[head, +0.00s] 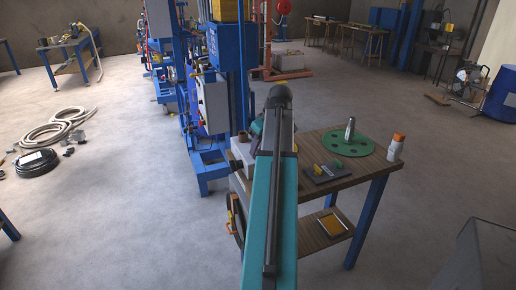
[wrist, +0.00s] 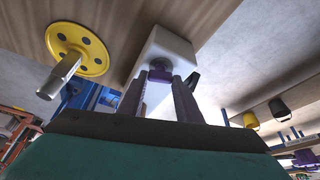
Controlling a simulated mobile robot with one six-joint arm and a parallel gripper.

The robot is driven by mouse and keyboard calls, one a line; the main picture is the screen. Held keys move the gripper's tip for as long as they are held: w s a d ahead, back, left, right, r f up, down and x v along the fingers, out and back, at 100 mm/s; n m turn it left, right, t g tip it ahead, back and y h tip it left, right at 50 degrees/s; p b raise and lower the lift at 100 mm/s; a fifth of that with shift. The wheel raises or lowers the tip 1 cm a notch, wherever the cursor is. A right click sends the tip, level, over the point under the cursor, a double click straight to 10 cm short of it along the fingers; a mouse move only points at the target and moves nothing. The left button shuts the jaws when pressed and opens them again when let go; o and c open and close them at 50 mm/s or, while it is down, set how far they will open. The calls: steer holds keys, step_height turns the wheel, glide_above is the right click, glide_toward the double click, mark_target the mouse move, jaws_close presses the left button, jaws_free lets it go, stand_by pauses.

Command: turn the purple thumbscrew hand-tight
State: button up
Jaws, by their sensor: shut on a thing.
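In the wrist view the purple thumbscrew (wrist: 160,71) sits at the near face of a white block (wrist: 167,48). My gripper (wrist: 161,82) has its two dark fingers on either side of the thumbscrew and is shut on it. The fingers hide part of the screw, and how far it is seated cannot be told. In the head view my teal arm runs forward over the bench's left side and hides the gripper and thumbscrew. Part of a white block (head: 241,153) shows left of the arm.
The wooden bench (head: 350,178) carries a green holed disc (head: 362,147) with a metal cylinder, a small dark tray (head: 328,173) and a white bottle (head: 396,148). A yellow holed disc (wrist: 90,66) shows in the wrist view. A blue machine frame (head: 240,90) stands behind.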

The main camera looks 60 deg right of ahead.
steer(key=shift+a+m, duration=0.2)
steer(key=shift+m, duration=0.1)
steer(key=m+h+p, duration=0.1)
steer(key=m, duration=0.1)
steer(key=m+g+h+p, duration=0.1)
steer(key=m+p, duration=0.1)
steer(key=m, duration=0.1)
steer(key=shift+w+a, duration=0.15)
steer(key=m, duration=0.2)
steer(key=m+g+p, duration=0.1)
steer(key=m, duration=0.1)
steer(key=shift+w+g+h+p, duration=0.15)
steer(key=shift+g+h+p, duration=0.15)
steer(key=shift+h, duration=0.1)
steer(key=shift+w+m+g+p, duration=0.1)
steer(key=shift+m+g+p, duration=0.3)
steer(key=shift+m, duration=1.1)
steer(key=o, duration=1)
steer(key=shift+o, duration=0.2)
